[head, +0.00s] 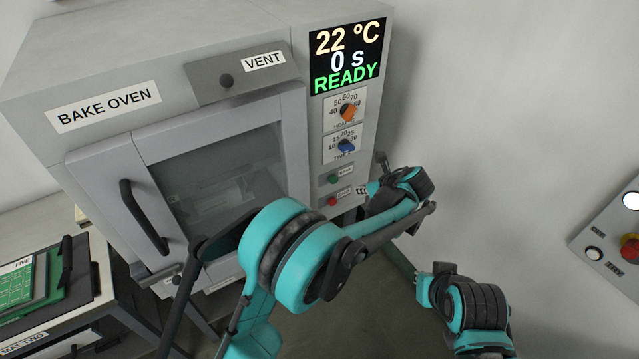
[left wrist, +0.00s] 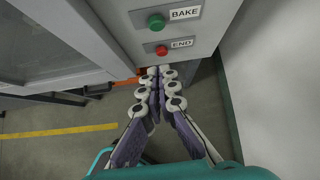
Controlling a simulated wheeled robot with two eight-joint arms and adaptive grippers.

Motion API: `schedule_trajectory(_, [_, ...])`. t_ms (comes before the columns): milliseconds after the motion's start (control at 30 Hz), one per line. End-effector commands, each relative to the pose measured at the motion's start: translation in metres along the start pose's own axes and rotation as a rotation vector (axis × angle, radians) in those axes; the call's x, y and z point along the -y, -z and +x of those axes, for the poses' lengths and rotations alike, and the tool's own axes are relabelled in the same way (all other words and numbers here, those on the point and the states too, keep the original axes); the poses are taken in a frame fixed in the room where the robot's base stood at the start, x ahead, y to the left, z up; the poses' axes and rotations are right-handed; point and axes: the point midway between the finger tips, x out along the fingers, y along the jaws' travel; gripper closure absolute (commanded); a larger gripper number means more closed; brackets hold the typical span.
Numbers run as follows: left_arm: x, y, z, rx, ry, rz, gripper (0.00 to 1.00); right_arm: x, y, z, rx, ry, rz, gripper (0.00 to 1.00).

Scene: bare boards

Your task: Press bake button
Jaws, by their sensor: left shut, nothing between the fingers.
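The green bake button (head: 333,179) sits on the oven's right-hand panel, under the two dials. In the left wrist view the green button (left wrist: 156,21) has a BAKE label beside it, and the red end button (left wrist: 161,50) is below it. My left gripper (head: 362,190) is shut and empty, just right of the red button in the head view. In the left wrist view its closed fingers (left wrist: 160,72) point at the panel's lower edge, below both buttons. No contact with the green button shows. The bake oven (head: 90,150) has its door closed.
The oven's display (head: 346,57) reads 22 °C, 0 s, READY. An orange dial (head: 348,112) and a blue dial (head: 346,146) sit above the buttons. A teal arm of mine is at lower right. A control box (head: 610,240) is on the right wall.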

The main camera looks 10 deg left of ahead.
Motion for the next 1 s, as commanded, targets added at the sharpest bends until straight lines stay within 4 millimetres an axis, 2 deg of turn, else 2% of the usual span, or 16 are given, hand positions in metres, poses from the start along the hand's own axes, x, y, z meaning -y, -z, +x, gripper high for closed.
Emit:
schedule_trajectory(133, [0.009, 0.008, 0.003, 0.015, -0.002, 0.059, 1.0, 0.0, 0.0, -0.001, 0.0, 0.0, 0.0, 1.0])
schedule_trajectory(567, [0.009, 0.008, 0.008, 0.016, -0.003, 0.063, 1.0, 0.0, -0.001, 0.001, 0.0, 0.0, 0.0, 1.0])
schedule_trajectory(767, [0.009, 0.009, 0.037, 0.016, -0.004, 0.061, 1.0, 0.0, -0.006, 0.009, 0.0, 0.0, 0.0, 1.0])
schedule_trajectory(1000, [0.009, 0.008, 0.09, 0.016, -0.004, 0.06, 1.0, 0.0, -0.016, 0.022, 0.0, 0.0, 0.0, 1.0])
